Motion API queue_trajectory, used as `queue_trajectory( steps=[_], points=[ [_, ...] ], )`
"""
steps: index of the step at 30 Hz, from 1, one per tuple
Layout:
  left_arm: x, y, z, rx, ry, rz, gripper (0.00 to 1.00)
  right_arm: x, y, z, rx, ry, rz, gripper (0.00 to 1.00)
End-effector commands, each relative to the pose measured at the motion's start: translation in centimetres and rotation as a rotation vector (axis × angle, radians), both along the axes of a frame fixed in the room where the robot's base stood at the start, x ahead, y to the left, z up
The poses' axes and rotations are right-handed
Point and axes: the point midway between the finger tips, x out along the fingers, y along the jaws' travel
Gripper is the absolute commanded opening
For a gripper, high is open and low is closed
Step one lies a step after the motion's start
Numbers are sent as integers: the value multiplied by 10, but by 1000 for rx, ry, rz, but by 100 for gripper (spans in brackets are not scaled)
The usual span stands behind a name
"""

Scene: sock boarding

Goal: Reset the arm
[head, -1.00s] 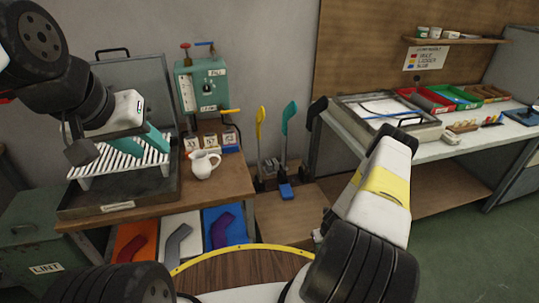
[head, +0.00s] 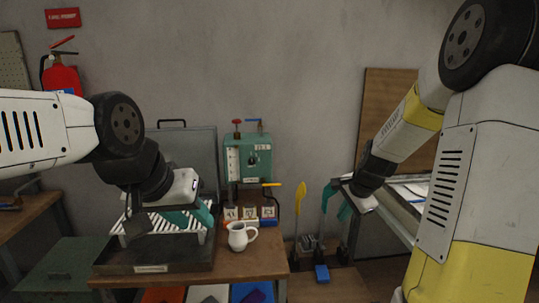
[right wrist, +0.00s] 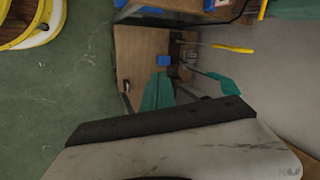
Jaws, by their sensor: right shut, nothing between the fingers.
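My right arm reaches in from the right in the head view. Its gripper (head: 335,206), with teal fingers, hangs in front of the wall between the wooden table and the right bench. In the right wrist view its teal fingers (right wrist: 157,92) lie together, shut and empty. My left arm comes in from the left. Its teal-fingered gripper (head: 190,217) is over the white slatted rack (head: 135,232) in the dark tray. How far its fingers are apart is unclear, and I cannot tell whether it touches the rack.
A white jug (head: 238,237) stands on the wooden table (head: 262,262), near a green machine (head: 248,158). A yellow paddle (head: 300,200) stands beside the table; a teal paddle (right wrist: 222,82) is near my right fingers. The right bench (head: 400,232) is partly hidden by my arm. Green floor (right wrist: 70,80) is open.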

Motion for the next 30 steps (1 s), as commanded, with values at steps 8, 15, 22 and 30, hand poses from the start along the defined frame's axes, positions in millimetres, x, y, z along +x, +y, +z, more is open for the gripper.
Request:
queue_trajectory(
  steps=[8,15,22,30],
  points=[
    [0,0,0,0,0,0,36,-92,48,105,-214,-125,475,0],
    [0,0,0,0,0,0,36,-182,71,146,-395,-222,845,0],
    [0,0,0,0,0,0,36,-231,77,154,-497,-275,1043,0],
    [0,0,0,0,0,0,36,-237,78,153,-510,-280,1073,0]
  ],
)
